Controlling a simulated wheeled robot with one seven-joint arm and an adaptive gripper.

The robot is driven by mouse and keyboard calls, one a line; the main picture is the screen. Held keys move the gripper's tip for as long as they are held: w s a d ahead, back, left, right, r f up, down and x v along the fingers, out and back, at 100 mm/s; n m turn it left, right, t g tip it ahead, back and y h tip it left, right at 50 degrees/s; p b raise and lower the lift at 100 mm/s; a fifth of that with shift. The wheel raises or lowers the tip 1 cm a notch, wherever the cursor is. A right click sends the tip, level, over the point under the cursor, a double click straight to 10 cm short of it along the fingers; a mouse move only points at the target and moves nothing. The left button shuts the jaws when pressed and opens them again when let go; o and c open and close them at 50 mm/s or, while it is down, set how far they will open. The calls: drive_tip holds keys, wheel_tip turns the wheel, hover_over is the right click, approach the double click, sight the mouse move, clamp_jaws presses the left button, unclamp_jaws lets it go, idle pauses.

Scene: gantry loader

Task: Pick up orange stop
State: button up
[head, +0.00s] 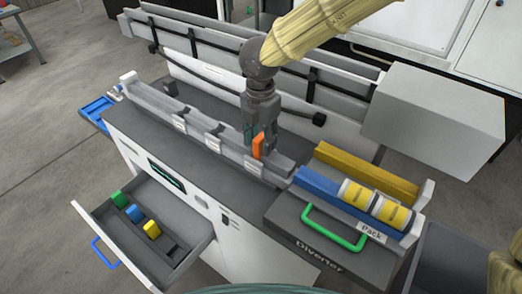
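The orange stop (258,146) stands upright at the grey rail (231,147) on top of the machine, near the rail's right end. My gripper (259,137) points down right over it, with one finger to each side of its upper part. The fingers are apart, but I cannot tell whether they touch the stop. The stop's lower end is hard to make out against the rail.
An open drawer (187,262) at the front left holds green (119,199), blue (134,212) and yellow (152,229) stops. To the right are yellow-banded cans (356,193), a yellow bar (366,173) and the Diverter with a green handle (334,232). Black-railed panels stand behind.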

clamp_jaws()
drive_tip(key=shift+r, duration=0.1)
